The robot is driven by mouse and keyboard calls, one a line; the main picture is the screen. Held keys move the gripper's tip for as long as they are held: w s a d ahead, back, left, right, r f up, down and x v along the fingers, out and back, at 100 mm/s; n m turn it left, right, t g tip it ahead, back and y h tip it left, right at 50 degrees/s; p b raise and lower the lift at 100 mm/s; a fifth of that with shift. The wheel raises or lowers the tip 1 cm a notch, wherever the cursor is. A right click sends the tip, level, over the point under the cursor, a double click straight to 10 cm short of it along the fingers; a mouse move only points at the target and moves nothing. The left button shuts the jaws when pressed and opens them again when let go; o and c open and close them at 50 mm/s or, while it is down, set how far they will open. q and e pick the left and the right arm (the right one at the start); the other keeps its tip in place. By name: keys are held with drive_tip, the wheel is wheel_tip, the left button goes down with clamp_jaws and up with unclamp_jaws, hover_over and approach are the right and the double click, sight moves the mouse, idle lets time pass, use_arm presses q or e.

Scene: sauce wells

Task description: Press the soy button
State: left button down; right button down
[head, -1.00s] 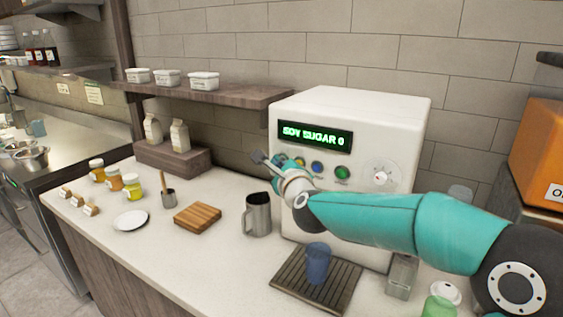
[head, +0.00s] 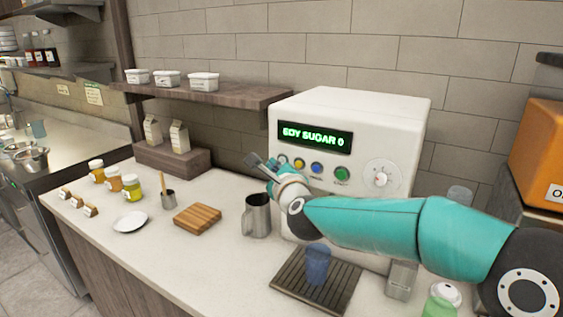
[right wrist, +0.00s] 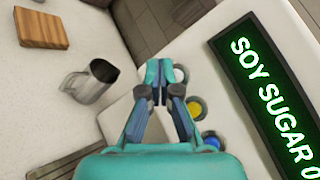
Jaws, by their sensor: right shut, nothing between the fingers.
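The white dispenser (head: 410,118) carries a green-lit display reading "SOY SUGAR 0" (right wrist: 274,98). Below the display is a row of round buttons: a pale one (head: 283,160), a yellow one (head: 299,163), a blue one (head: 316,167) and a green one (head: 341,174). Their labels are too small to read, so I cannot tell which is soy. My right gripper (head: 260,163) is shut and empty, in front of the pale button and just left of it. In the right wrist view its fingers (right wrist: 160,75) partly overlap the pale button (right wrist: 182,73); contact is unclear. My left gripper is out of view.
A blue cup (head: 317,262) stands on the slatted drip tray (head: 285,280) below my right arm. A metal pitcher (head: 257,216) stands left of the dispenser, beside a wooden board (head: 197,218). A dial (head: 381,179) is right of the buttons.

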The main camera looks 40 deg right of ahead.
drive_tip(key=a, duration=0.1)
drive_tip(key=s+a, duration=0.1)
drive_tip(key=a, duration=0.1)
drive_tip(key=s+a, duration=0.1)
drive_tip(key=shift+a, duration=0.35)
drive_tip(key=shift+r, duration=0.1)
idle(0.7)
